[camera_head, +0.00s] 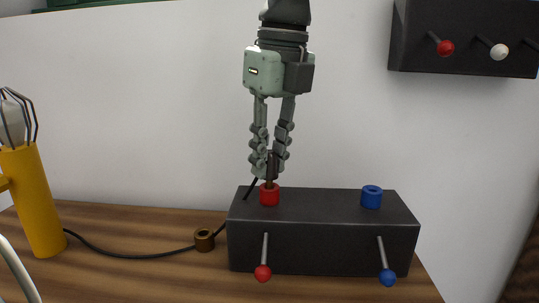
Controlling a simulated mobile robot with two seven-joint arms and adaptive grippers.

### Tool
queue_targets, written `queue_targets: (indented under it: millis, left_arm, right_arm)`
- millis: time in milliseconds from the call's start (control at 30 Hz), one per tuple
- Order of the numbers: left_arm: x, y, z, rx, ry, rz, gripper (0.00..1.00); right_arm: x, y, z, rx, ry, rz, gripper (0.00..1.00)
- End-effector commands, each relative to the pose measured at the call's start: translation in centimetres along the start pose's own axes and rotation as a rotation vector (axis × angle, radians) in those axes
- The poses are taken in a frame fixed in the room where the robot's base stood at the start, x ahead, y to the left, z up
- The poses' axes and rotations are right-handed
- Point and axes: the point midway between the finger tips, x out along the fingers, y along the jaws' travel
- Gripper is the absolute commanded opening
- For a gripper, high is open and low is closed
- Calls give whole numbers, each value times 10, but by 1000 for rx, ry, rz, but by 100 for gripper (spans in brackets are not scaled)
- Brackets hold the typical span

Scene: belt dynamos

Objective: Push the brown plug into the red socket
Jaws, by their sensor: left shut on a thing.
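The brown plug (270,169) is upright between the fingers of my left gripper (269,167), which is shut on it. Its lower end is at the top of the red socket (269,196), in line with it. I cannot tell how deep it sits in the socket. The red socket stands at the left on top of the black box (323,242). A blue socket (371,197) stands at the right on the same box. My right gripper is not in view.
A yellow lamp with a wire cage (40,202) stands at the left. A black cable (135,255) runs from it past a brown ring (204,240) to the box. Red (263,273) and blue (387,278) ball levers stick out in front. Another black box (466,40) hangs at upper right.

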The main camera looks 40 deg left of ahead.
Motion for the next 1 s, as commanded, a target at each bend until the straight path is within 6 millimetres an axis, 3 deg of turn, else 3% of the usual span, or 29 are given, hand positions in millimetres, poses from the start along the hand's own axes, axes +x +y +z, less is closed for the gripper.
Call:
queue_targets:
  millis: [567,600,767,1000]
  left_arm:
    - [16,0,-2,0,0,0,0]
    - [15,0,-2,0,0,0,23]
    - [14,0,-2,0,0,0,43]
    - [14,0,-2,0,0,0,45]
  right_arm:
    - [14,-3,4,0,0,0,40]
    - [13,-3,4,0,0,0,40]
    - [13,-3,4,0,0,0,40]
    - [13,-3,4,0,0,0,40]
